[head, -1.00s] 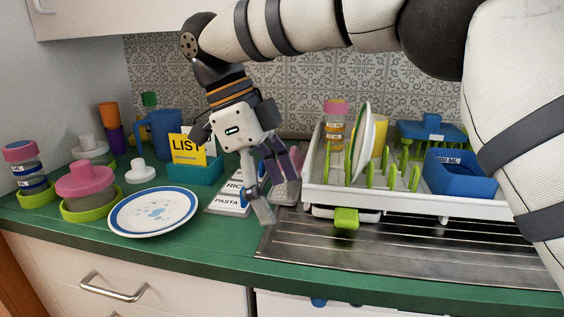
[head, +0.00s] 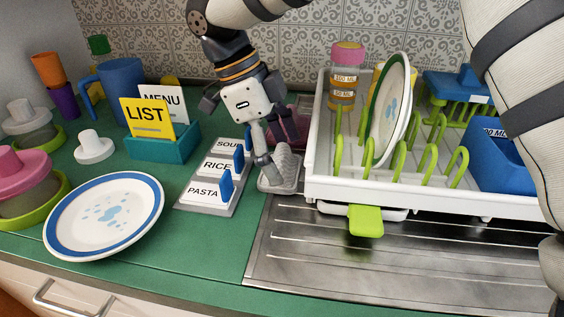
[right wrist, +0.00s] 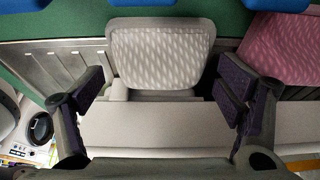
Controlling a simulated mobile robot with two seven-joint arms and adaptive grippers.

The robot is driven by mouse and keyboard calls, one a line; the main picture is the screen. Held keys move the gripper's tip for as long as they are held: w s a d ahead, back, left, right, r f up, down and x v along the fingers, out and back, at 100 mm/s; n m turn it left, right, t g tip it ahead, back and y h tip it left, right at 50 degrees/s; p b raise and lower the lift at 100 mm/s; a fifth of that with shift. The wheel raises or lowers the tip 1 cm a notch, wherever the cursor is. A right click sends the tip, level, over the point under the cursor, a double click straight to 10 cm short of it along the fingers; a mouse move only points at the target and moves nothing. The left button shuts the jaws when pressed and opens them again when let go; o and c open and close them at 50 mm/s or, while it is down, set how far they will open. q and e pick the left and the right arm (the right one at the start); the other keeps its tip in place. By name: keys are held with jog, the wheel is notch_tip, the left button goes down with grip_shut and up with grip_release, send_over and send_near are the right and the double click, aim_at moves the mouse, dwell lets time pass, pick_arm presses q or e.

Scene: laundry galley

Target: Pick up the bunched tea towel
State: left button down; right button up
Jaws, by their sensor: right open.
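My right gripper (head: 280,155) points down just left of the dish rack, open and empty. In the right wrist view its open fingers (right wrist: 162,92) stand apart, one on each side in the picture. A pale grey, white-patterned soft-looking piece (right wrist: 160,55) lies just beyond the gap between them, and shows in the head view beside the fingers (head: 284,170). A pink patterned cloth-like piece (right wrist: 285,45) lies to its right. I cannot tell for sure which of the two is the tea towel. The gripper partly hides both in the head view. My left gripper is out of view.
The white dish rack (head: 420,203) with a plate (head: 389,110) stands close on the right. The label board (head: 208,210) with blue tabs is close on the left. A blue-rimmed plate (head: 104,215) lies further left. The steel drainboard (head: 345,270) in front is clear.

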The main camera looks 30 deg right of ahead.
jog(key=shift+f, duration=0.1)
jog(key=c, duration=1.2)
jog(key=shift+c, duration=0.2)
jog(key=shift+r, duration=0.45)
jog(key=s+a+r, duration=0.4)
jog(key=a+r, duration=0.8)
jog(key=a, duration=0.1)
jog(key=shift+a, duration=0.2)
